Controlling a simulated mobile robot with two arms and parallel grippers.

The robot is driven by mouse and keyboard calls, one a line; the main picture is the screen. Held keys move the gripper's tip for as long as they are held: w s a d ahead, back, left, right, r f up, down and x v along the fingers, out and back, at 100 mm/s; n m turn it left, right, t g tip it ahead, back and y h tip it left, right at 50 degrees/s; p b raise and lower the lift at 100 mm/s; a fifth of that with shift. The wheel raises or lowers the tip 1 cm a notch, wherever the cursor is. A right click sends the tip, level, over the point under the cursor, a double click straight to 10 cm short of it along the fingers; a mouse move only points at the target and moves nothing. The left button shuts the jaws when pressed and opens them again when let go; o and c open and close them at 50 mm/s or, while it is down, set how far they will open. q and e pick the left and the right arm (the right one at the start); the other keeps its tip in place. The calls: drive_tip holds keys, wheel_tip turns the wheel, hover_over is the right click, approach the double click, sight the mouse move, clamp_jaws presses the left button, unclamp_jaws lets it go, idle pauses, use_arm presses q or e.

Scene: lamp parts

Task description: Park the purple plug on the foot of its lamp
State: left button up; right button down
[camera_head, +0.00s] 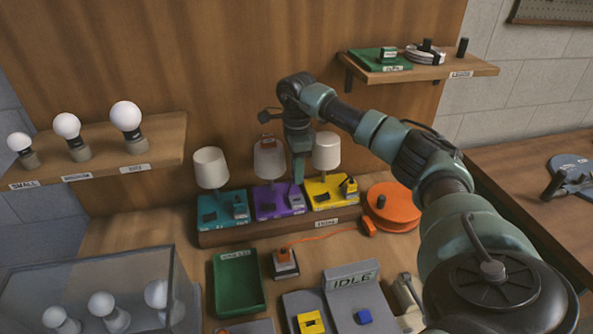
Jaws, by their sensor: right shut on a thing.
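The purple lamp stands in the middle of a row of three lamps, with a white shade (268,162) partly behind my arm. Its purple foot (268,206) has a dark square at the left and a small grey block at the right. My right gripper (298,180) points down over the right part of this foot. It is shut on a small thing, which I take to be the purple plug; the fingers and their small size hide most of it. I cannot tell whether the plug touches the foot. My left gripper is not in view.
The teal lamp (211,170) and yellow lamp (327,154) stand close on either side. A green tray (238,282), clear box and grey IDLE panel (352,277) fill the front.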

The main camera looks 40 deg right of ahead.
drive_tip(key=shift+f+b, duration=1.95)
drive_tip(key=shift+f, duration=0.55)
drive_tip(key=shift+f, duration=0.7)
drive_tip(key=shift+s+f, duration=0.15)
drive_tip(key=shift+f, duration=0.1)
idle(2.4)
drive_tip(key=c, duration=2.1)
unclamp_jaws()
drive_tip(key=shift+f+b, duration=0.1)
drive_tip(key=shift+b, duration=0.2)
clamp_jaws()
drive_tip(key=o, duration=0.9)
unclamp_jaws()
